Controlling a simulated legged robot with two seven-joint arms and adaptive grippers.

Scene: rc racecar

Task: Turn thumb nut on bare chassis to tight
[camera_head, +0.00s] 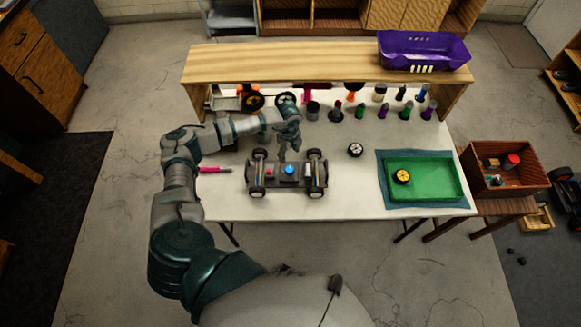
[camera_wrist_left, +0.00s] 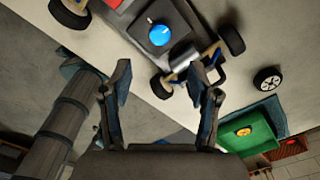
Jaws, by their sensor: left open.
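The bare chassis (camera_head: 288,183) stands on the white table with its wheels at both ends. It also shows in the left wrist view (camera_wrist_left: 136,24). A round blue knob, which looks like the thumb nut (camera_head: 290,169), sits on top near its middle. The same knob shows in the left wrist view (camera_wrist_left: 159,35), beyond my fingertips. My left gripper (camera_head: 289,148) is open and empty. It hangs above the back side of the chassis, apart from the knob. How tight the nut is cannot be seen. My right gripper is in neither view.
A loose wheel (camera_head: 355,150) lies right of the chassis. A green tray (camera_head: 440,182) holds a yellow wheel. A red-and-grey tool (camera_head: 214,170) lies to the left. Several bottles and tools stand under the wooden shelf (camera_head: 310,63). The table front is clear.

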